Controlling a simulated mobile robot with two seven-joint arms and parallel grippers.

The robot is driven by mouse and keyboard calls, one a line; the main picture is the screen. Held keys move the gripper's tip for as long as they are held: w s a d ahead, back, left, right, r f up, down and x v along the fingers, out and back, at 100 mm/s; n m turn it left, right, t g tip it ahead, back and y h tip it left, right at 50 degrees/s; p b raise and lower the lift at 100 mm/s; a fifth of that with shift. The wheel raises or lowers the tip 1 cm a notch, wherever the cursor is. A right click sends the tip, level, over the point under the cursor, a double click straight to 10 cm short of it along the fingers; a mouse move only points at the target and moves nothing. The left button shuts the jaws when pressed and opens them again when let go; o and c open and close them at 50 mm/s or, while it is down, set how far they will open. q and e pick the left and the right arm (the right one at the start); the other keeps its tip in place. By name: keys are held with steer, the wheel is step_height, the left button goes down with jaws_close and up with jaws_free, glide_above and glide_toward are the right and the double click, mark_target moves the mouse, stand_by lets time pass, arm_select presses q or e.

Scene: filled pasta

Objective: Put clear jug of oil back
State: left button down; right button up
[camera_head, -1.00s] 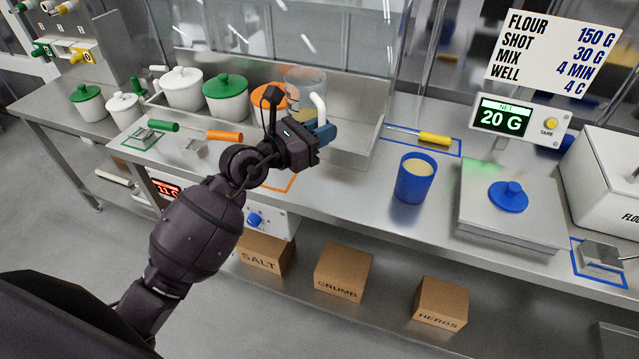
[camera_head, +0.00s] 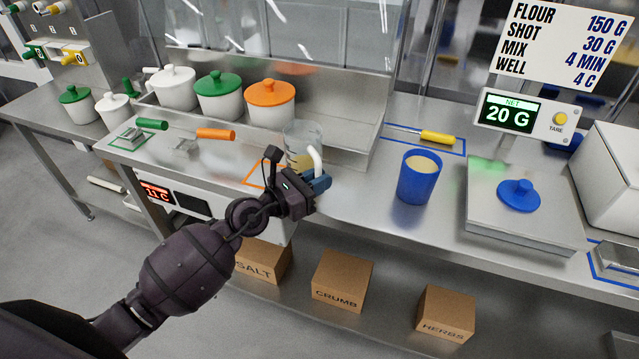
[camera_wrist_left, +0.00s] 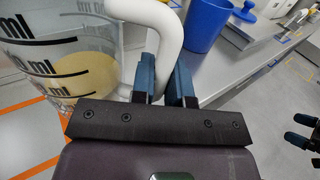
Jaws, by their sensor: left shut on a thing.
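The clear jug of oil (camera_head: 301,138) has a white handle (camera_head: 315,160) and yellowish oil low inside. My left gripper (camera_head: 318,182) is shut on that handle. In the left wrist view the blue fingers (camera_wrist_left: 166,80) close around the white handle (camera_wrist_left: 160,22), and the jug (camera_wrist_left: 62,45) with its black ml marks fills the left side. An orange outlined square (camera_head: 256,178) lies on the counter just left of and below the jug. Whether the jug's base touches the counter is hidden by my gripper. Blue fingertips of another gripper, likely my right (camera_wrist_left: 303,130), show at the wrist view's right edge.
A white pot with an orange lid (camera_head: 270,103) stands behind the jug, with green-lidded (camera_head: 219,97) and white pots to its left. An orange-handled tool (camera_head: 215,134) lies left. A blue cup (camera_head: 419,178) and a scale (camera_head: 520,215) stand right. The counter between jug and cup is clear.

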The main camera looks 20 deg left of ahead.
arm_select(q)
steer(key=shift+r, duration=0.1)
steer(key=shift+f, duration=0.2)
steer(key=c, duration=1.1)
jaws_free()
